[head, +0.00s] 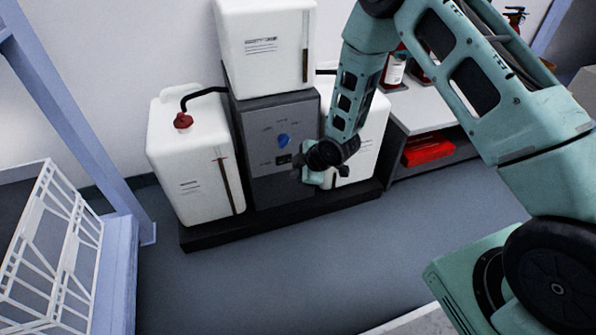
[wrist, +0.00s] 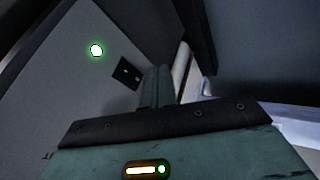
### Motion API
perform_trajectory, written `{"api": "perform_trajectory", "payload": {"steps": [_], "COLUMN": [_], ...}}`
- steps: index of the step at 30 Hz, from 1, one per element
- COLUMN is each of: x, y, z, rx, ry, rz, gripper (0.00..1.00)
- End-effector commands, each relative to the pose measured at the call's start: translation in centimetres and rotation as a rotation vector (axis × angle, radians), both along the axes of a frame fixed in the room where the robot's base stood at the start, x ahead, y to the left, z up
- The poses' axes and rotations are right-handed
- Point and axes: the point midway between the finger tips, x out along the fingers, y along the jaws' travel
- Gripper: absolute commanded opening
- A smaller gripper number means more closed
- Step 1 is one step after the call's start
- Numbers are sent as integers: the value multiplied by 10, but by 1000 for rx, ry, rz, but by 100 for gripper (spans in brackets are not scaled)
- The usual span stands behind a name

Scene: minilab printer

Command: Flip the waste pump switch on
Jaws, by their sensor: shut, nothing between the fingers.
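A small black switch plate (head: 283,160) sits below the knob. In the wrist view the grey panel (wrist: 70,95) shows a glowing green light (wrist: 96,49) and the black switch plate (wrist: 126,73). My gripper (head: 299,169) is at the right side of the pump front, close to the switch. In the wrist view its fingers (wrist: 157,82) are shut and empty, just beside the plate. I cannot tell whether they touch it or which way the switch is tipped.
A white canister with a red cap (head: 195,175) stands left of the pump, another (head: 265,45) sits on top, and a third (head: 362,140) is partly behind my arm. All stand on a black base (head: 215,236). A red case (head: 428,150) lies on a shelf. Floor in front is clear.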

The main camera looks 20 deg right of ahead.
Motion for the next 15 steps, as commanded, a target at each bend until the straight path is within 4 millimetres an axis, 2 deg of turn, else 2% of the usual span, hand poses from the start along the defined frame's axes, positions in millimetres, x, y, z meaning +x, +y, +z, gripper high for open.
{"api": "perform_trajectory", "payload": {"steps": [15], "x": [-27], "y": [-29], "z": [57], "rx": [0], "ry": [-1], "rz": [-1], "gripper": [0]}}
